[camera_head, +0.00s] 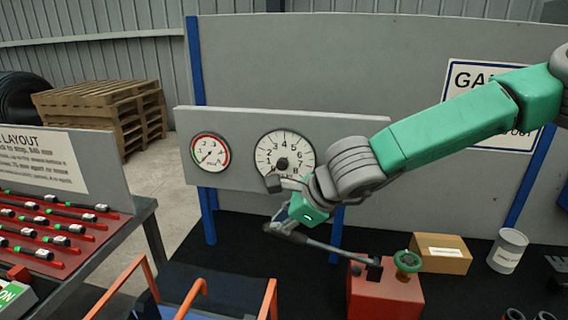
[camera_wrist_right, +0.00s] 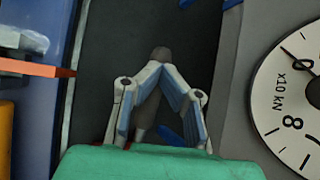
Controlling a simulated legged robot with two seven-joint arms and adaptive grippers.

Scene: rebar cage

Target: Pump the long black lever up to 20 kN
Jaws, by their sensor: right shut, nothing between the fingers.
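The long black lever (camera_head: 325,246) slopes up to the left from the red pump block (camera_head: 385,294); its free end is by my right gripper (camera_head: 281,217). In the right wrist view, my right gripper (camera_wrist_right: 160,72) has its fingertips together and empty. A dark rounded end, likely the lever's (camera_wrist_right: 160,53), shows just beyond the tips; whether they touch it I cannot tell. The large white dial (camera_head: 285,153) stands behind the gripper, and its x10 kN face (camera_wrist_right: 293,105) is cut off in the wrist view. I cannot read its needle. My left gripper is out of view.
A small red-rimmed gauge (camera_head: 210,152) sits on the grey panel (camera_head: 350,126). A green knob (camera_head: 407,262) tops the pump block. A cardboard box (camera_head: 440,253) and a white can (camera_head: 507,250) stand right. Orange bars (camera_head: 196,298) rise in front; a parts rack (camera_head: 50,235) is left.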

